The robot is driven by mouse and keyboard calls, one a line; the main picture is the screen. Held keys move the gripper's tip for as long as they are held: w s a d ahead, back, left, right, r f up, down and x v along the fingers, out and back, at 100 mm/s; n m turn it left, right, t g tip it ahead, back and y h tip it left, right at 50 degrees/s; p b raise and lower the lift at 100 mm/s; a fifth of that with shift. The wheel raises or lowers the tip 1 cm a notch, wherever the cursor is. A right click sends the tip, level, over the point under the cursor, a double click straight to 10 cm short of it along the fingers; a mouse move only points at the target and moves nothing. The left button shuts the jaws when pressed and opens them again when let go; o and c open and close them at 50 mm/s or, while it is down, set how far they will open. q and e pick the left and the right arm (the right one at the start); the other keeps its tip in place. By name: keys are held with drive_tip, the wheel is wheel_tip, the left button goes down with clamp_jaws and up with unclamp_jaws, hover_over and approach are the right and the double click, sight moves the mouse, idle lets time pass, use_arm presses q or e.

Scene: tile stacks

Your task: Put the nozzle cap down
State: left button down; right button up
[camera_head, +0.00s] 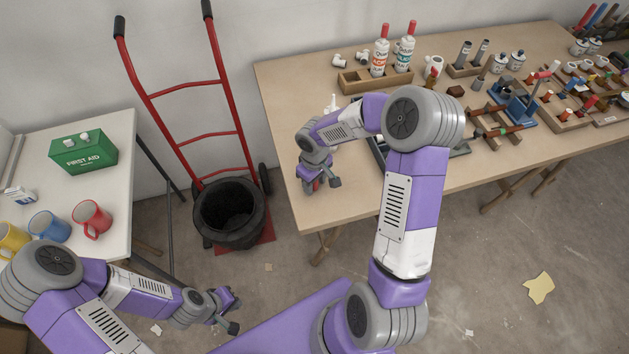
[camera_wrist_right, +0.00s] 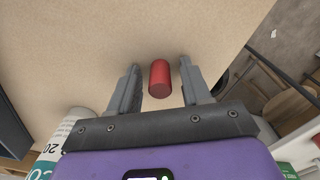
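The nozzle cap (camera_wrist_right: 159,78) is a small red cylinder. In the right wrist view it sits between the fingers of my right gripper (camera_wrist_right: 160,88), with a gap on each side. The wooden table (camera_wrist_right: 100,30) is beyond it; I cannot tell surely whether the cap touches the top. In the head view my right gripper (camera_head: 320,185) is low over the table's front left part, with a bit of the red cap (camera_head: 315,186) showing. My left gripper (camera_head: 230,312) is open and empty, low, off the tables. A white nozzle tip (camera_head: 332,103) shows behind my right arm; its lower part is hidden.
Red-capped bottles (camera_head: 380,55) stand in a wooden rack at the back. A white bottle with a green label (camera_wrist_right: 62,140) is near my right gripper's base. Tools and racks crowd the table's right side. A red hand truck (camera_head: 195,85) stands left of the table.

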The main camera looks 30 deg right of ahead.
drive_tip(key=shift+r+p, duration=0.3)
drive_tip(key=shift+r, duration=0.25)
wheel_tip(320, 180, up, 11)
drive_tip(key=p, duration=0.2)
drive_tip(key=shift+r+p, duration=0.15)
drive_tip(key=shift+p, duration=0.15)
